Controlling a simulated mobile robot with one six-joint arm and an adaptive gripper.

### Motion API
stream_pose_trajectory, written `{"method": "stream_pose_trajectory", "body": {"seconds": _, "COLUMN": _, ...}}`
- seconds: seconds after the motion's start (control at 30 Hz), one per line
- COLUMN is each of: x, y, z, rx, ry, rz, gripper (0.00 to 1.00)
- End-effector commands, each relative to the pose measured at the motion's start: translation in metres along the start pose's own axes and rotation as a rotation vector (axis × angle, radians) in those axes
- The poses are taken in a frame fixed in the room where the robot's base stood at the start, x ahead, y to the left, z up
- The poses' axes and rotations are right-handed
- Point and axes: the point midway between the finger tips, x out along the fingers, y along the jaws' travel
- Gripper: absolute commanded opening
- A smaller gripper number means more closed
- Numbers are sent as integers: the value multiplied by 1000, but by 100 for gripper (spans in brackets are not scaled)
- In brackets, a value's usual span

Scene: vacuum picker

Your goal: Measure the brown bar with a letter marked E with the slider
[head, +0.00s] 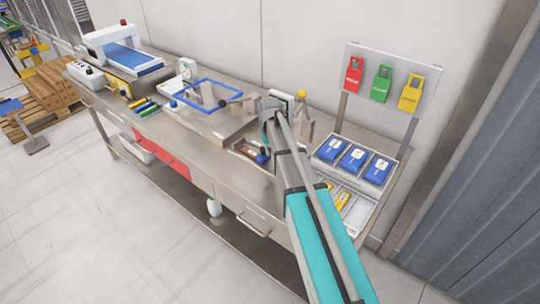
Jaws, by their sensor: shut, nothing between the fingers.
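My arm reaches up from the lower right over the steel workbench (215,165). My gripper (265,142) is shut and empty at the arm's far end, small and partly hidden by the arm. A small tray (236,150) with brownish and dark pieces lies just left of it. I cannot make out a letter E or tell which piece is the brown bar. A grey device with a pale display (281,97) stands behind my wrist and is partly covered; I cannot tell whether it is the slider.
A blue frame (207,82) stands on a plate left of my gripper, with several coloured bars (145,106) farther left. A conveyor machine (128,55) is at the far left. Blue packs (353,158) lie at right below a board (432,80) with coloured tags.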

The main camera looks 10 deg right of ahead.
Motion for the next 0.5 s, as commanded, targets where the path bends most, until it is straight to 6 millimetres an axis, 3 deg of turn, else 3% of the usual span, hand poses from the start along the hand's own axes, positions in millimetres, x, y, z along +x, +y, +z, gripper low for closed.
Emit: {"method": "stream_pose_trajectory", "body": {"seconds": 0.5, "x": 0, "y": -3, "z": -5, "rx": 0, "ry": 0, "rz": 0, "gripper": 0}}
